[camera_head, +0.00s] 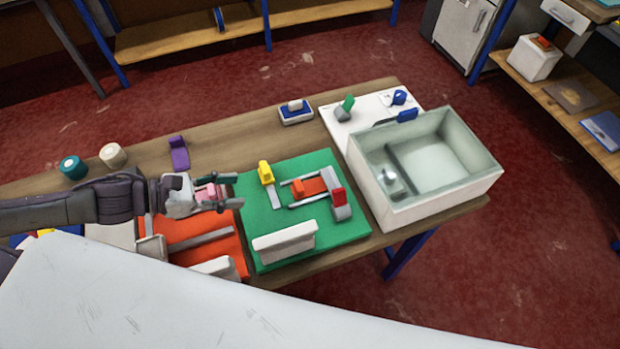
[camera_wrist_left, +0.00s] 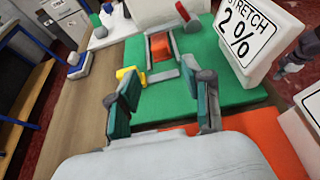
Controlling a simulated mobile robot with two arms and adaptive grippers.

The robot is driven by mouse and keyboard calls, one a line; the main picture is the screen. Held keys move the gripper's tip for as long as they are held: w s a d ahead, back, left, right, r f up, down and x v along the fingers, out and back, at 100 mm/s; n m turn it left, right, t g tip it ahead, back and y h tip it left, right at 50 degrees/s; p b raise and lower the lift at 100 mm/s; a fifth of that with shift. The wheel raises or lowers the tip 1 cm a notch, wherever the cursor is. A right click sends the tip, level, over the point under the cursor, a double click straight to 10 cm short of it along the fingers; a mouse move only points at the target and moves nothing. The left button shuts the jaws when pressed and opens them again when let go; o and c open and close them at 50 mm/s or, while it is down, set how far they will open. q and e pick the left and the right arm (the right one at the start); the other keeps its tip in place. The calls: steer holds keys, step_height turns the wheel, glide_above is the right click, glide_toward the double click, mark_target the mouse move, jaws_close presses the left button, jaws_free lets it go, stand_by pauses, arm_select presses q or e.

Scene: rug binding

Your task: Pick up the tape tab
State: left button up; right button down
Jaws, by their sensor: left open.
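No part is labelled as the tape tab, so I cannot tell for sure which one it is. On the green mat (camera_head: 245,217) stand a yellow piece (camera_head: 265,172) by a grey strip, an orange piece (camera_head: 313,186) between grey rails, and a red-topped grey block (camera_head: 339,198). My left gripper (camera_head: 236,190) is open above the mat's left edge, left of these pieces. In the left wrist view its spread green-padded fingers (camera_wrist_left: 160,88) hold nothing; the yellow piece (camera_wrist_left: 127,74) is just beyond the left finger and the orange piece (camera_wrist_left: 160,46) is farther ahead.
A deep pale bin (camera_head: 430,202) stands right of the mat. An upright white sign (camera_wrist_left: 243,32) reads "STRETCH 2%". An orange mat (camera_head: 222,258) lies left. A purple piece (camera_head: 179,153), two rolls and a blue-white pad (camera_head: 296,114) stand behind on the wooden table.

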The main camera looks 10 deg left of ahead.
mark_target(296, 186)
arm_select(q)
steer(key=shift+w+f+b, duration=0.4)
steer(key=shift+w+f, duration=0.1)
steer(key=shift+f, duration=0.35)
steer(key=shift+w+d, duration=0.15)
steer(key=shift+w, duration=0.15)
steer(key=shift+w+d+f, duration=0.15)
steer(key=shift+w+d, duration=0.05)
steer(key=shift+w+d+f+b, duration=0.15)
steer(key=shift+w+d+b, duration=0.15)
steer(key=shift+d, duration=0.3)
steer(key=shift+w+d, duration=0.1)
steer(key=shift+d, duration=0.25)
steer(key=p+x, duration=0.2)
steer(key=x, duration=0.3)
steer(key=p+x, duration=0.2)
steer(key=x, duration=0.3)
steer(key=shift+d+f+p, duration=0.15)
steer(key=shift+f+p, duration=0.05)
steer(key=shift+p, duration=0.1)
steer(key=shift+d+f, duration=0.15)
steer(key=shift+f, duration=0.05)
steer(key=c, duration=0.8)
arm_select(e)
steer(key=shift+w+r, duration=0.25)
steer(key=shift+r, duration=0.9)
